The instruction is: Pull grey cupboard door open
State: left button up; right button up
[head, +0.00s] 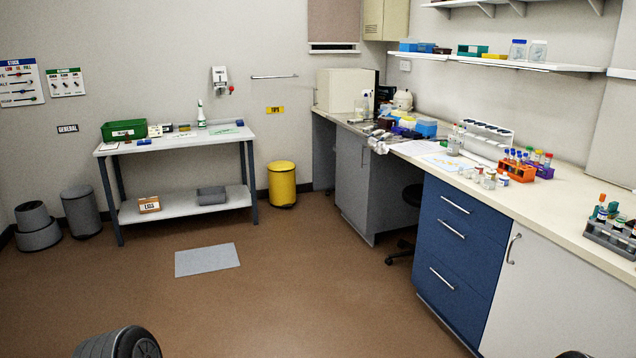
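The grey cupboard door (351,183) is under the bench in the middle of the head view, left of the open knee space. It looks shut, flush with the cupboard front. Its slim upright metal handle (364,156) is near the upper right edge of the door. Neither of my grippers is in view, and nothing touches the door or its handle.
A dark chair (410,197) stands partly in the knee space. Blue drawers (453,240) and a white cupboard door (545,297) are nearer right. A yellow bin (282,186) stands left of the cupboard. A grey mat (207,260) lies on open brown floor.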

aim_at(354, 160)
jog(key=i+u, duration=0.35)
jog(key=i, duration=1.45)
jog(key=i+z, duration=0.1)
jog(key=i, duration=0.4)
jog(key=i+j+z, duration=0.1)
jog(key=i, duration=0.35)
jog(key=i+j+z, duration=0.1)
jog(key=i, duration=0.35)
jog(key=i+j+z, duration=0.1)
jog(key=i, duration=0.4)
jog(key=i+j+z, duration=0.2)
jog(key=i+z, duration=0.3)
jog(key=i+j+z, duration=0.25)
jog(key=z, duration=0.2)
jog(key=i+j+z, duration=0.25)
jog(key=j+z, duration=0.25)
jog(key=i+j+z, duration=0.2)
jog(key=j+z, duration=0.35)
jog(key=j, duration=0.25)
jog(key=i+j+z, duration=0.15)
jog(key=j, duration=0.25)
